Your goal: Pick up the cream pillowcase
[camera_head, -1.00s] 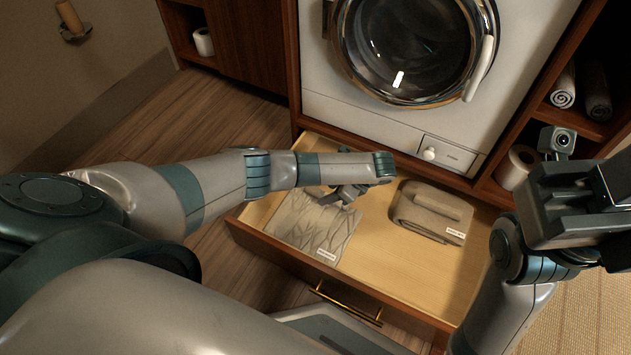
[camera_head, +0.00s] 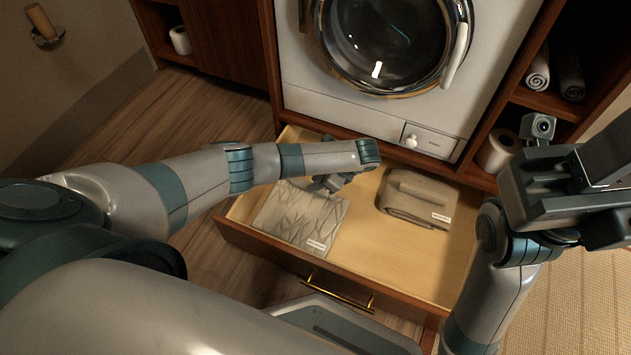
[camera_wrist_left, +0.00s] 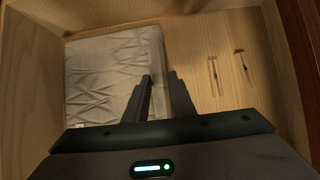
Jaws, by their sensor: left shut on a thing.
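The pillowcase (camera_head: 297,216), a flat creased greyish-cream cloth with a small white label, lies in the left part of the open drawer (camera_head: 375,245). In the left wrist view it also shows (camera_wrist_left: 105,78) at the left. My left gripper (camera_head: 328,185) reaches down at its back right edge. In the left wrist view, my left gripper (camera_wrist_left: 160,78) has its fingers close together on the cloth's right edge. The cloth still lies flat on the drawer bottom. My right gripper (camera_head: 575,185) is raised at the right, away from the drawer; its fingertips are unclear.
A folded beige cloth (camera_head: 418,198) with a label lies in the drawer's right part. A washing machine (camera_head: 345,112) stands behind the drawer. Rolled towels (camera_head: 538,68) sit on a shelf at right. The drawer's front middle is bare.

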